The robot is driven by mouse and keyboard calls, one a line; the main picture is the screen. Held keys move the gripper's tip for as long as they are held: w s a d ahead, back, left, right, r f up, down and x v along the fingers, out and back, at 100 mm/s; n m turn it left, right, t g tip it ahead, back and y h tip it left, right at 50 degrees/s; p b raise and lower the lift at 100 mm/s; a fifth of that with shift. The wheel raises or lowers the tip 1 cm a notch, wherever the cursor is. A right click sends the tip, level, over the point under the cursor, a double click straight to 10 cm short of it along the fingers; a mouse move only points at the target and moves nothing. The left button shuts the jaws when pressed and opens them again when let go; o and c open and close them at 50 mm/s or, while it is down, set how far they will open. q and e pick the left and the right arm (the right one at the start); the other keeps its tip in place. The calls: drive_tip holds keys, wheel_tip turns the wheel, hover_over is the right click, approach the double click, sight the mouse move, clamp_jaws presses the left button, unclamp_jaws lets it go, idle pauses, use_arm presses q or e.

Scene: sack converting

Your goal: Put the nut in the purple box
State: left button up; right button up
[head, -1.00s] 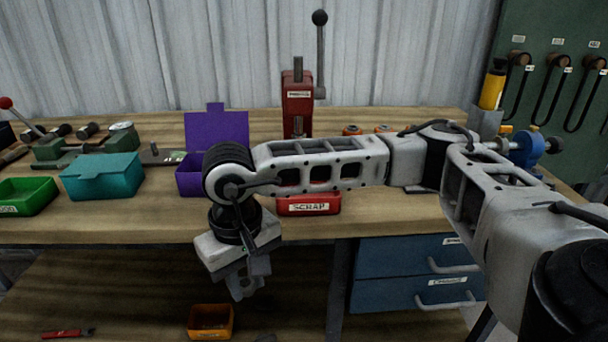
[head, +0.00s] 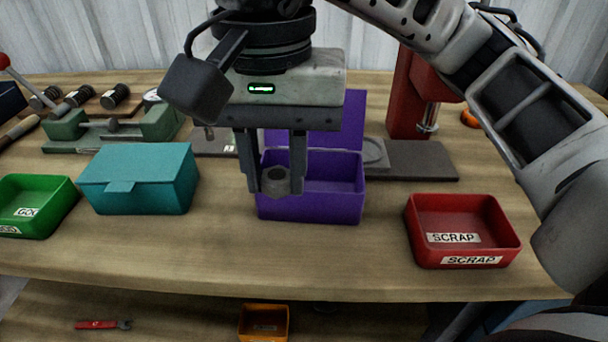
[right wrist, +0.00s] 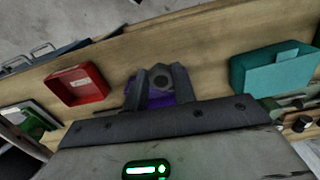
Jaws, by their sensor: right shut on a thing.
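The purple box (head: 330,205) stands on the workbench with its lid raised at the back. My right gripper (head: 276,188) is shut on the nut (head: 275,180), a dark grey ring between its fingertips. In the head view the gripper and nut overlap the box's front left part; the nut's exact height over the box cannot be told. In the right wrist view the nut (right wrist: 163,80) sits between the fingers (right wrist: 163,88), with parts of the purple box (right wrist: 131,93) showing behind them. My left gripper is not in view.
A closed teal box (head: 140,180) and an open green GOOD bin (head: 38,205) stand to the left. A red SCRAP bin (head: 462,230) stands to the right. A red press (head: 410,95) rises behind. An orange bin (head: 264,322) sits on the lower shelf.

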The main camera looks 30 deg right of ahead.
drive_tip(key=w+d+f, duration=0.1)
drive_tip(key=d, duration=0.1)
drive_tip(key=w+d+f, duration=0.1)
drive_tip(key=d, duration=0.2)
drive_tip(key=w+d+f, duration=0.1)
drive_tip(key=d+f, duration=0.1)
drive_tip(key=shift+w+d+f+b, duration=0.1)
drive_tip(key=shift+w+d+b, duration=0.1)
drive_tip(key=shift+w+b, duration=0.15)
drive_tip(key=f, duration=0.1)
drive_tip(key=w+d+f, duration=0.1)
drive_tip(key=d+f, duration=0.1)
drive_tip(key=shift+w+d+f, duration=0.25)
drive_tip(key=shift+f, duration=0.1)
drive_tip(key=shift+w+d+f+b, duration=0.35)
drive_tip(key=shift+d+f, duration=0.15)
drive_tip(key=shift+f, duration=0.15)
wheel_tip(320, 180, down, 3)
drive_tip(key=shift+d+r, duration=0.1)
drive_tip(key=shift+r, duration=0.05)
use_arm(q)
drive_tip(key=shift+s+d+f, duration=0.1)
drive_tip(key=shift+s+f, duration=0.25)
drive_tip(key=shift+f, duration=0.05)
use_arm(e)
drive_tip(key=shift+f, duration=0.25)
drive_tip(key=shift+f+b, duration=0.25)
drive_tip(key=shift+b, duration=0.1)
drive_tip(key=o, duration=0.7)
